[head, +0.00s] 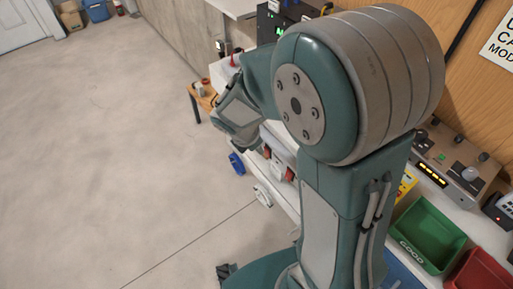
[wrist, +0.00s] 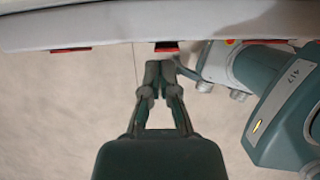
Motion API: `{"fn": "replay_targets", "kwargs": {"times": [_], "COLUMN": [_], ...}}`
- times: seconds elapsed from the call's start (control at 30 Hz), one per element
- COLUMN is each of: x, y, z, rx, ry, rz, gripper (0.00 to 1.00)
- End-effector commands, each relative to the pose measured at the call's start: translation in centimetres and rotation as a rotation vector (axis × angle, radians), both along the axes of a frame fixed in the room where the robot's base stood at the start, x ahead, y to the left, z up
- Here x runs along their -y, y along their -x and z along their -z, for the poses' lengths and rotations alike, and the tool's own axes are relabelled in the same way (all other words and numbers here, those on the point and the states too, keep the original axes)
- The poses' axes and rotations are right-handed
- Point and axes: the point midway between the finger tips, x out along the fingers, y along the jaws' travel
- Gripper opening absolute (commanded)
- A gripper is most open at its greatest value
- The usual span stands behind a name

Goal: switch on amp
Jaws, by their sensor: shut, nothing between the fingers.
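My gripper (wrist: 158,75) is shut and empty in the wrist view. Its fingertips are just below a pale bench edge in the picture, over bare floor. In the head view my arm covers the middle, and I cannot make out the fingers. A silver unit with knobs and a lit amber display (head: 450,165) stands on the bench at the right. A dark unit with a green light (head: 280,25) stands at the back, partly behind my arm. I cannot tell which of them is the amp. Neither unit shows in the wrist view.
A green bin (head: 428,232) marked GOOD and a red bin (head: 478,275) sit on the bench at the lower right. A small wooden stool (head: 203,98) stands beyond the bench. A pale bench edge (wrist: 100,28) crosses the wrist view's top. The floor at left is clear.

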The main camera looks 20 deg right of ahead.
Motion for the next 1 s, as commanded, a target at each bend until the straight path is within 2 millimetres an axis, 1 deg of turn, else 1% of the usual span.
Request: {"fn": "replay_targets", "kwargs": {"times": [0.17, 0.43, 0.8, 1.0], "x": [1.2, 1.0, 1.0, 1.0], "y": [-0.4, -0.4, -0.4, -0.3], "z": [-0.3, -0.4, -1.8, -1.9], "rx": [0.0, 0.001, 0.002, 0.0], "ry": [0.001, 0.001, 0.0, 0.001], "rz": [0.003, 0.001, 0.001, 0.0], "gripper": [0.0, 0.0, 0.0, 0.0]}}
